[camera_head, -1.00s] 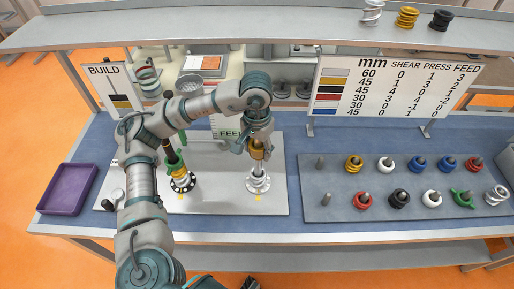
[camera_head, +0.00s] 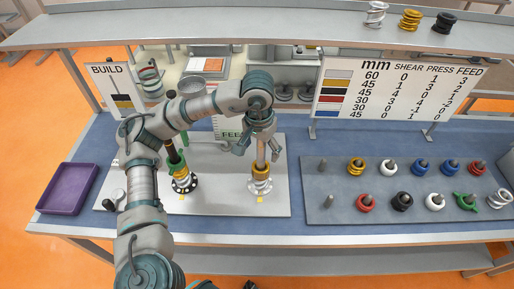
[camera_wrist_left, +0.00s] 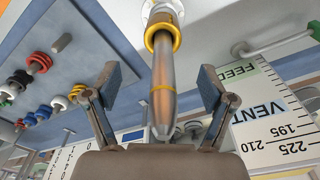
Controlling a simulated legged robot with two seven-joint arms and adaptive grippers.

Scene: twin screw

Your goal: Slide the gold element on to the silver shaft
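The silver shaft (camera_head: 261,150) stands upright on the white board (camera_head: 225,203); in the wrist view its tip points toward my gripper (camera_wrist_left: 162,105). The gold element (camera_head: 261,169) is around the shaft low down, just above a silver element (camera_head: 260,186) at the base. It shows as a gold ring around the shaft in the wrist view (camera_wrist_left: 163,38). My left gripper (camera_head: 258,153) is open, with a finger on each side of the shaft and clear of it. It holds nothing. My right gripper is not in view.
A second shaft with green and gold elements (camera_head: 178,168) stands left of the silver one, partly behind my arm. A grey-blue rack (camera_head: 340,190) with several coloured elements is on the right. A purple tray (camera_head: 68,188) is at the left, and a sign (camera_head: 398,92) stands behind.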

